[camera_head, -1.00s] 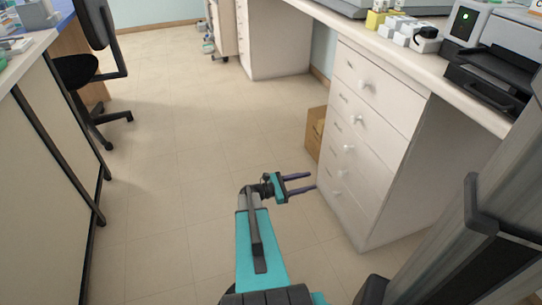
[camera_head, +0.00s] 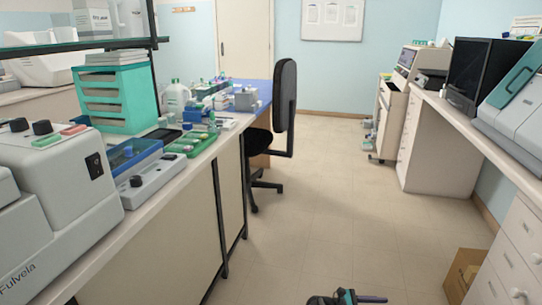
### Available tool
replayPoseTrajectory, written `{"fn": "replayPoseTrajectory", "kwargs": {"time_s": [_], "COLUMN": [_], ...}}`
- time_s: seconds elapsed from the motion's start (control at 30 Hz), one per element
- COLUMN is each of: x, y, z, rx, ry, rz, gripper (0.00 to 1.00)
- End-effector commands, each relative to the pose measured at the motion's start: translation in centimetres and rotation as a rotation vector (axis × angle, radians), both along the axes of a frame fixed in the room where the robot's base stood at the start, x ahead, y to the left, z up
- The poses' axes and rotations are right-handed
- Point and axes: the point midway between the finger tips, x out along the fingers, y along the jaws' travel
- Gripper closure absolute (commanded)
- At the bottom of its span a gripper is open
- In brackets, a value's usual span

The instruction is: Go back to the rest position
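My gripper (camera_head: 372,299) shows only at the bottom edge of the picture, low over the floor between the two benches. Its two purple-grey fingers point to the right; one finger is clear and the other is mostly cut off by the frame edge. It appears to touch nothing. The rest of my arm is below the picture.
A left bench (camera_head: 140,225) carries lab devices, a teal drawer box (camera_head: 113,97) and racks. A black chair (camera_head: 284,100) stands at its far end. White drawers (camera_head: 510,262) and a cardboard box (camera_head: 462,272) are at right. The floor (camera_head: 335,215) between is clear.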

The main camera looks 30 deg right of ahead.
Motion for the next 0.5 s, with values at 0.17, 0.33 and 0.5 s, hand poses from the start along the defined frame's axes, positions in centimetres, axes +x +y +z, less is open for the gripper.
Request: {"fn": "replayPoseTrajectory", "kwargs": {"time_s": [0.17, 0.33, 0.5], "x": [1.9, 2.8, 2.9], "y": [5.1, 10.2, 15.6], "z": [1.3, 1.3, 1.2], "rx": [0.074, 0.157, 0.247], "ry": [-0.035, -0.087, -0.154], "rz": [0.043, 0.064, 0.063], "gripper": [0.57, 0.57, 0.57]}}
